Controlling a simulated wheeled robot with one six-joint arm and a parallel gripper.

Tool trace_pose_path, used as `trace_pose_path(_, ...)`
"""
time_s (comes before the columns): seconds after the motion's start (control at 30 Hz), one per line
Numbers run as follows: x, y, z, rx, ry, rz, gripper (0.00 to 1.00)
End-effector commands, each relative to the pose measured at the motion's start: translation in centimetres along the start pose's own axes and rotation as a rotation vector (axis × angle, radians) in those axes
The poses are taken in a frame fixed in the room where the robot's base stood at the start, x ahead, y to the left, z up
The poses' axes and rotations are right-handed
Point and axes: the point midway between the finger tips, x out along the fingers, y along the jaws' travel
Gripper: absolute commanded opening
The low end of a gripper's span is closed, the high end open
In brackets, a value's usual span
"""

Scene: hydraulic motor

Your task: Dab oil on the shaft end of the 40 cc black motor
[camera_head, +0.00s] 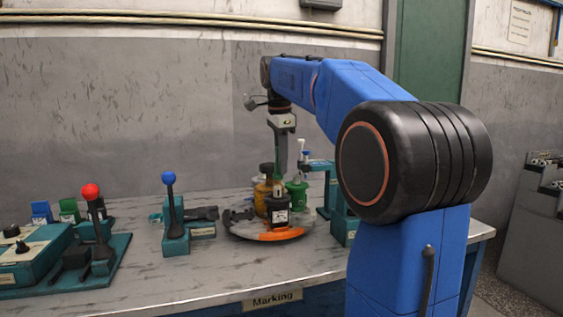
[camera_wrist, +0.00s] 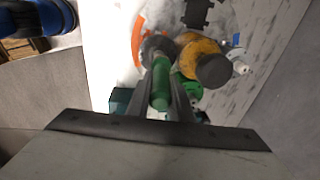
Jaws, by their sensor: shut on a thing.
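The black motor (camera_head: 277,210), with a white label too small to read, stands upright on a round turntable (camera_head: 240,228). My gripper (camera_head: 281,172) points down above it and is shut on a slim green stick-like tool (camera_wrist: 161,85). In the wrist view the tool's far end overlaps the dark top of the black motor (camera_wrist: 157,46); I cannot tell whether they touch. The motor's shaft end is hidden behind the tool and fingers. A yellow motor (camera_head: 263,191) stands close behind the black one and also shows in the wrist view (camera_wrist: 200,50).
A green container (camera_head: 297,194) stands right of the motors, close to a teal stand (camera_head: 325,190). Levers with a blue knob (camera_head: 168,178) and a red knob (camera_head: 91,192) stand to the left. Bare bench (camera_head: 180,275) lies in front.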

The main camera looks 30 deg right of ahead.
Motion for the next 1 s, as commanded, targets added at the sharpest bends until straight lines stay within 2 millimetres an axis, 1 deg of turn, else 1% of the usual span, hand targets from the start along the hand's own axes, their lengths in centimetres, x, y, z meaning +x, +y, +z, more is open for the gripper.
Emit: trace_pose_path(1.0, 0.78, 0.09, 0.06, 0.0, 0.0, 0.0, 0.0)
